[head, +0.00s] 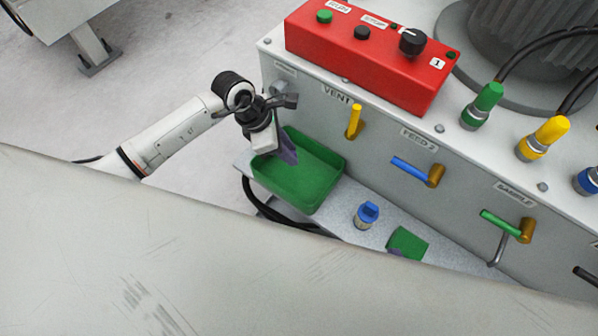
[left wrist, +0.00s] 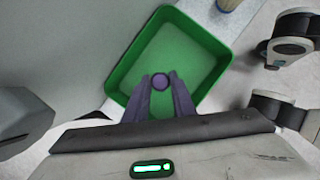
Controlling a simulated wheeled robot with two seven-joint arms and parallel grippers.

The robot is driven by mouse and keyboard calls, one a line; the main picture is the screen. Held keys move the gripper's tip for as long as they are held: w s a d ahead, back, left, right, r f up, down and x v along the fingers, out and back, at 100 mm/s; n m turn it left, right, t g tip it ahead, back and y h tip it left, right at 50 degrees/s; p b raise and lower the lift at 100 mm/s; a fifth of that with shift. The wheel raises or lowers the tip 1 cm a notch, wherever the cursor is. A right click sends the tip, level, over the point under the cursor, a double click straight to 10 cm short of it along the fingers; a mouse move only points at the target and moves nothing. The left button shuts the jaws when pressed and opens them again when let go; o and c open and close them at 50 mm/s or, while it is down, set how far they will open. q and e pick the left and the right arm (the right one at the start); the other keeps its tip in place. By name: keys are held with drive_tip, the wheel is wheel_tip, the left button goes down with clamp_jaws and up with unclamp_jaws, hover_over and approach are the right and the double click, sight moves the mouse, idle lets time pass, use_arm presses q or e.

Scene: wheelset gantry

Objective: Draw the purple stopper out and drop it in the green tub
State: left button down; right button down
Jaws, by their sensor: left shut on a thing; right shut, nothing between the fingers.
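The green tub (head: 325,160) sits on a grey ledge at the foot of the machine panel. It also shows in the left wrist view (left wrist: 217,52). My left gripper (head: 288,155) points down over the tub, near its left side in the head view. In the left wrist view its two dark purple-grey fingers (left wrist: 160,88) are shut on the purple stopper (left wrist: 160,81), a small round end showing between the tips. The tub's green floor lies behind the stopper. In the head view I cannot tell the stopper apart from the fingers. My right gripper is not in view.
A blue-topped fitting (head: 367,214) and a green block (head: 408,243) stand on the ledge right of the tub. Yellow (head: 354,121), blue (head: 409,168) and green (head: 500,221) handles stick out from the panel. A red control box (head: 370,55) sits on top. A pale surface hides the foreground.

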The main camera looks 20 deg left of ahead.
use_arm(q)
drive_tip(key=c, duration=1.4)
unclamp_jaws()
use_arm(e)
drive_tip(key=shift+s, duration=0.1)
drive_tip(key=shift+s+d+r+p, duration=0.1)
drive_tip(key=shift+r+p, duration=0.15)
drive_tip(key=shift+p, duration=0.25)
use_arm(q)
drive_tip(key=v, duration=1)
drive_tip(key=shift+r, duration=0.15)
use_arm(e)
drive_tip(key=shift+w+r, duration=0.1)
drive_tip(key=shift+w, duration=0.1)
use_arm(q)
drive_tip(key=shift+s, duration=0.15)
